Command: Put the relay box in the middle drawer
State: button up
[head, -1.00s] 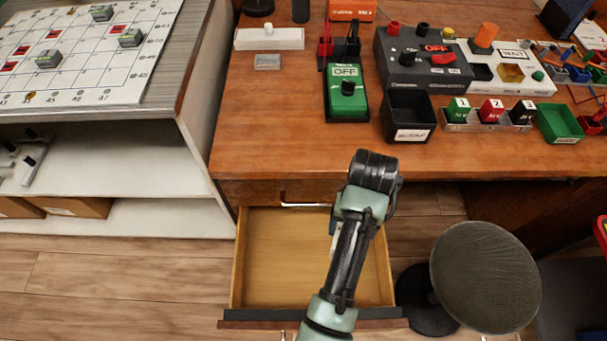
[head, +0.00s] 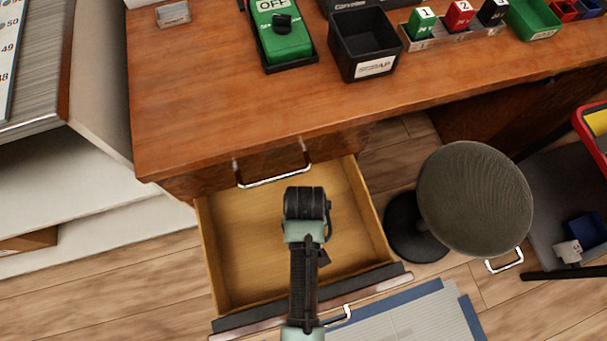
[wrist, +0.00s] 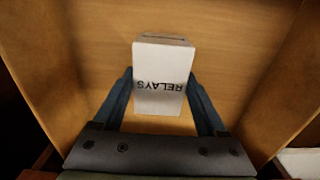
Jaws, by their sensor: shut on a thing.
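The relay box is a small white box (wrist: 160,75) marked RELAYS, seen in the wrist view between the two blue fingers of my gripper (wrist: 158,95). My gripper is shut on it, with one finger against each side. Wooden drawer boards show behind and around the box. The open drawer (head: 235,265) is pulled out below the desk in the head view, and its visible floor is empty. My arm reaches over the drawer there and hides the fingers and the box. Whether the box touches the drawer floor cannot be told.
The wooden desk (head: 220,120) stands above the drawer, with a closed drawer front (head: 270,165) and handle under its top. A round stool (head: 475,200) stands close at the right. A green OFF switch (head: 283,35) and a black bin (head: 362,45) sit on the desk.

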jog(key=shift+f+b, duration=0.6)
jog(key=shift+f, duration=1.1)
jog(key=shift+f, duration=0.1)
jog(key=o, duration=1.5)
jog(key=shift+o, duration=0.2)
notch_tip(320, 180, up, 12)
jog(key=p, duration=0.4)
jog(key=shift+s, duration=0.1)
